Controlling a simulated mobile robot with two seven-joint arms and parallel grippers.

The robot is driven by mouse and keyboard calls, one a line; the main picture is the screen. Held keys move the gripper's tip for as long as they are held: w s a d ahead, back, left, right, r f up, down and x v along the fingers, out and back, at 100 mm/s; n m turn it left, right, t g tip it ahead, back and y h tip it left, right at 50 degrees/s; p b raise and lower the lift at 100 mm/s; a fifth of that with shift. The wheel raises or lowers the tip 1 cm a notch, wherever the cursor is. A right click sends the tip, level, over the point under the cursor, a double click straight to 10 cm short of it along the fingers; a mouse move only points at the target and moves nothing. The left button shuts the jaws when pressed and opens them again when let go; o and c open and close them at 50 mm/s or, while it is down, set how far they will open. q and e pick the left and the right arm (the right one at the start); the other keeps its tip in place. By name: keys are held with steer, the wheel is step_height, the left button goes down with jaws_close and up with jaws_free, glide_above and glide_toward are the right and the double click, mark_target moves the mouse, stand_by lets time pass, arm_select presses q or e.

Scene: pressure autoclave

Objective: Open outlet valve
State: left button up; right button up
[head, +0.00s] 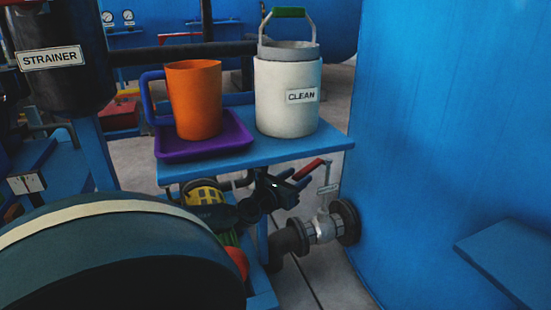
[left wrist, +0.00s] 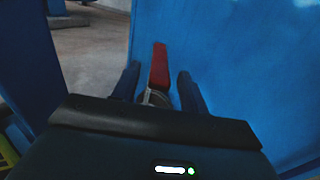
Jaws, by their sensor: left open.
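The outlet valve (head: 322,227) sits on a short pipe between dark flanges, low beside the big blue tank. Its red lever handle (head: 309,170) slants up to the left in the head view. My left gripper (head: 303,180) is at the lever, with its blue fingers spread. In the left wrist view the red handle (left wrist: 159,65) stands between the two open fingers, with gaps on both sides. I cannot tell how deep it lies between them. A small grey tag (head: 328,189) is by the valve stem. My right gripper is not in view.
A blue shelf (head: 285,153) above my left gripper holds a purple tray (head: 212,151) with an orange mug (head: 194,100) and a white "CLEAN" bucket (head: 288,98). The blue tank wall (head: 430,130) closes off the right. A black strainer (head: 60,75) stands at the left.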

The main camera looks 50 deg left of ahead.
arm_select(q)
steer(key=p+v, duration=0.3)
steer(key=v, duration=0.7)
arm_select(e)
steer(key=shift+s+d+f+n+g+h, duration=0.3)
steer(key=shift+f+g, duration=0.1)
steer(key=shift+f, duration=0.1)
arm_select(q)
steer(key=shift+c, duration=0.4)
